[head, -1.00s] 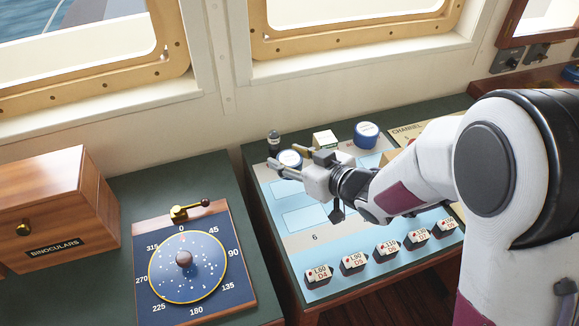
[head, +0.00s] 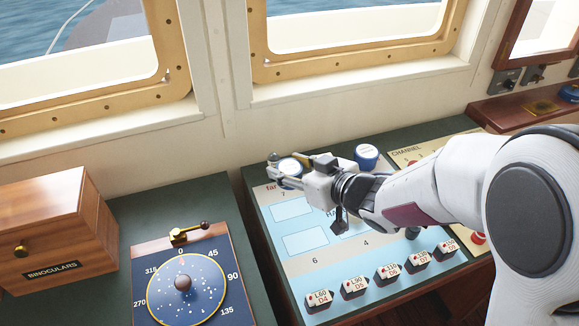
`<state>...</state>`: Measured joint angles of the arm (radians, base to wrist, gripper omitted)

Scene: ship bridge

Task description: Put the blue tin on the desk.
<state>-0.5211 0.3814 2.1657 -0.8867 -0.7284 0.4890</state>
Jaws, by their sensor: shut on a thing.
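My gripper (head: 281,172) reaches in from the right and is shut on a small blue tin (head: 291,166) with a pale top. Its fingers partly hide the tin. They are over the back left part of the right-hand desk (head: 262,222), which has a dark green top and a light blue printed board. I cannot tell whether the held tin touches the surface. A second blue tin (head: 366,155) with a pale lid stands upright at the back of this desk, right of my gripper and apart from it.
Several labelled blocks (head: 355,287) line the board's front edge. A small bottle (head: 273,158) is just behind my fingertips. A binoculars box (head: 55,225) and a compass dial (head: 183,283) are on the left-hand green surface. Another blue item (head: 570,93) is on the far right shelf.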

